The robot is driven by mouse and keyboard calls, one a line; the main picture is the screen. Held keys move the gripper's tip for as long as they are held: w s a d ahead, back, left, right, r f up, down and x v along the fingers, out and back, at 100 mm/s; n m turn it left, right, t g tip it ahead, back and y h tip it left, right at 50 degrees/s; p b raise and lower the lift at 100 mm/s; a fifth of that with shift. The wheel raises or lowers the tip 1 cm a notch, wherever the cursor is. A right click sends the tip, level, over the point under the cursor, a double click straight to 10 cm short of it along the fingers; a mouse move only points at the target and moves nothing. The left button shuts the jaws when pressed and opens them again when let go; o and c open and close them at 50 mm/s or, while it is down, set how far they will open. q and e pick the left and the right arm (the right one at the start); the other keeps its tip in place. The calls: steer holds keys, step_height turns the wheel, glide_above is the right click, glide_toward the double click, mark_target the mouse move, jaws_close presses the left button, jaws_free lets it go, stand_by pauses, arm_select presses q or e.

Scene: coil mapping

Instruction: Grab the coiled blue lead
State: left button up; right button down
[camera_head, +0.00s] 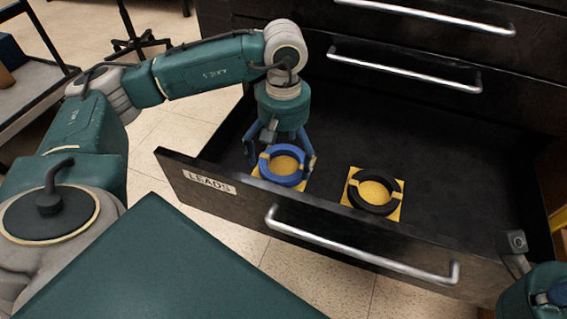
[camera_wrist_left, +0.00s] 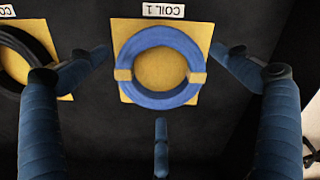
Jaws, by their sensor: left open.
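The coiled blue lead (camera_head: 284,178) lies on a yellow square mat inside the open drawer, at its left end. It also shows in the left wrist view (camera_wrist_left: 160,96), flat, with two tan ties and a "COIL 1" label beyond it. My left gripper (camera_head: 282,160) is above the blue coil, pointing down, its fingers spread to either side. In the left wrist view the fingers (camera_wrist_left: 160,72) are open with nothing between them in their grip. My right arm shows only in part at the lower right of the head view, and its fingers are out of view.
A coiled black lead (camera_head: 375,191) lies on another yellow mat to the right. The drawer front (camera_head: 230,193), labelled "LEADS", has a metal handle (camera_head: 360,246). Closed drawers (camera_head: 400,35) stand behind. The drawer floor right of the black coil is clear.

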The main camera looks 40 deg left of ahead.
arm_select(q)
steer(key=shift+f, duration=0.95)
steer(key=shift+c, duration=0.3)
steer(key=c, duration=0.9)
steer(key=shift+r, duration=0.1)
